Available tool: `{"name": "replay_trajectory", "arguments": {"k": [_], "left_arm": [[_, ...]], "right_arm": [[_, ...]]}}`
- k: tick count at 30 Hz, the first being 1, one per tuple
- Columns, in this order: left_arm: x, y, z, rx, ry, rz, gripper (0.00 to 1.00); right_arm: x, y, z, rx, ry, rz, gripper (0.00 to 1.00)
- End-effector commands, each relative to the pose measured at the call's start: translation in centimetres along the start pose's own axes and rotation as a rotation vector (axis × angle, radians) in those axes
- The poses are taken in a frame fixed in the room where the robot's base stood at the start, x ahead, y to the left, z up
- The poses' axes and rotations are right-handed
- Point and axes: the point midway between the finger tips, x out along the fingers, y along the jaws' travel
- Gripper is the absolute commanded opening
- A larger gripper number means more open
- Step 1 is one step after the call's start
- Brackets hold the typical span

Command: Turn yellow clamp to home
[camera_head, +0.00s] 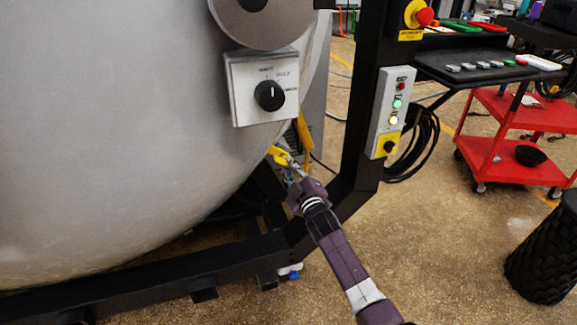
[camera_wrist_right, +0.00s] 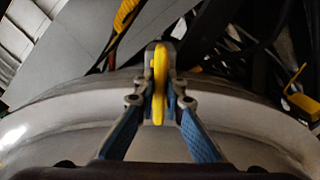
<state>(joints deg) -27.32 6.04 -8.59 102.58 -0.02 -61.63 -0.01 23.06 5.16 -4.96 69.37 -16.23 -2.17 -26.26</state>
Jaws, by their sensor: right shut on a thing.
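The yellow clamp (camera_head: 279,155) sits at the lower right edge of the big grey furnace vessel, below the knob box. My right gripper (camera_head: 295,172) reaches up to it from the lower right. In the right wrist view, the yellow clamp (camera_wrist_right: 159,82) stands upright as a narrow bar between the fingertips of my right gripper (camera_wrist_right: 160,90), which is shut on it. The blue finger pads lie on both sides of it. The clamp's far end and its mount are partly hidden by the fingers. My left gripper does not show in either view.
The furnace vessel (camera_head: 120,140) fills the left. A black frame post (camera_head: 355,130) with a button panel (camera_head: 391,112) stands right of the clamp. A knob box (camera_head: 262,88) is above. A red cart (camera_head: 520,135) and a black basket (camera_head: 541,250) stand right, with open floor between.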

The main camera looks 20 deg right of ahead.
Motion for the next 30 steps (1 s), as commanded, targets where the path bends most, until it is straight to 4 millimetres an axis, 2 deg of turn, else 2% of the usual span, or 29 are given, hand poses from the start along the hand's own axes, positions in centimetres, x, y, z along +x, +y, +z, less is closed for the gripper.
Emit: {"name": "replay_trajectory", "arguments": {"k": [2, 3, 7, 16, 20, 23, 30], "left_arm": [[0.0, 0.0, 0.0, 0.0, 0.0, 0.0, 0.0], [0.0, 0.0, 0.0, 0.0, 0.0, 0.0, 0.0], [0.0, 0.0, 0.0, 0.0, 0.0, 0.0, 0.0], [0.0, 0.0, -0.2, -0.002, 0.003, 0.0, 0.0], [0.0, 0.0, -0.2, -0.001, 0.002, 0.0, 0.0], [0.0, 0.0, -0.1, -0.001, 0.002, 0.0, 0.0], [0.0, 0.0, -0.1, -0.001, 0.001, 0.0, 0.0]], "right_arm": [[-0.1, -0.2, 0.1, 0.004, -0.003, -0.003, 0.0], [-0.1, -0.2, 0.1, 0.004, -0.003, -0.003, 0.14], [0.0, -0.2, 0.1, 0.003, -0.002, -0.003, 0.28], [-0.1, -0.1, 0.0, 0.001, -0.001, -0.001, 0.28], [-0.9, -0.1, 0.1, 0.0, 0.0, -0.001, 0.28], [-2.1, -0.1, 0.1, 0.0, -0.002, -0.002, 0.28], [-6.7, -0.2, 0.2, 0.001, -0.002, -0.003, 0.28]]}}
